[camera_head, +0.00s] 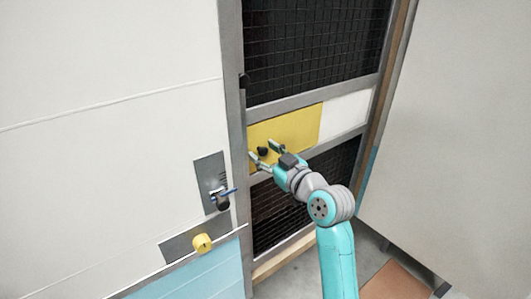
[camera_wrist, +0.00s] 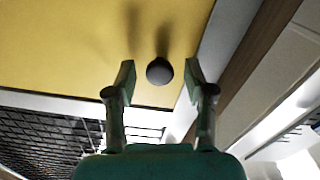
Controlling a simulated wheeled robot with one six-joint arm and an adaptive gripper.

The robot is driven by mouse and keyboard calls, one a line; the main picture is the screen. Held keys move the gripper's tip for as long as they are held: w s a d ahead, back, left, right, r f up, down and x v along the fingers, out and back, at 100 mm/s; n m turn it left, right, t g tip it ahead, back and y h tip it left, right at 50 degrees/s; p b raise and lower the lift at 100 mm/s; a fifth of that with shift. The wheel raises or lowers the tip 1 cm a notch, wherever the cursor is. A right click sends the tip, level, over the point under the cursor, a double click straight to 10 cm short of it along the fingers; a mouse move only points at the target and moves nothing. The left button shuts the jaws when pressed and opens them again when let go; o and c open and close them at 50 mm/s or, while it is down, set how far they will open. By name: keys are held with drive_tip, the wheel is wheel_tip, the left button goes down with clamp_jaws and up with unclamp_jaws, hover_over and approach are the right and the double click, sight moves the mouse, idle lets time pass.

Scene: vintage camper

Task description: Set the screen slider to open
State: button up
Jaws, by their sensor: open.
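The screen slider is a yellow panel (camera_head: 300,124) set in the middle band of the screen door, with a small dark round knob (camera_head: 263,151) near its lower left. The panel covers the left part of the band; a white part (camera_head: 346,112) shows to its right. My gripper (camera_head: 263,151) is open at the panel. In the wrist view the knob (camera_wrist: 159,71) lies between the two fingertips (camera_wrist: 158,75), with a gap on each side. The yellow panel (camera_wrist: 70,45) fills the upper left there. I cannot tell how far the fingertips are from the panel's face.
Dark mesh (camera_head: 315,45) fills the door above and below the band, inside a grey frame (camera_head: 232,80). Left on the white wall are a lever handle (camera_head: 222,201) and a yellow knob (camera_head: 202,243). A plain wall (camera_head: 460,130) stands at right.

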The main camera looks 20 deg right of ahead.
sight(315, 125)
clamp_jaws()
drive_tip(key=shift+d, duration=0.1)
drive_tip(key=w+d, duration=0.2)
drive_tip(key=d, duration=0.4)
drive_tip(key=w+d, duration=0.2)
drive_tip(key=d, duration=0.5)
drive_tip(key=w+d, duration=0.2)
drive_tip(key=d, duration=0.5)
drive_tip(key=shift+w, duration=0.3)
drive_tip(key=shift+a, duration=0.1)
unclamp_jaws()
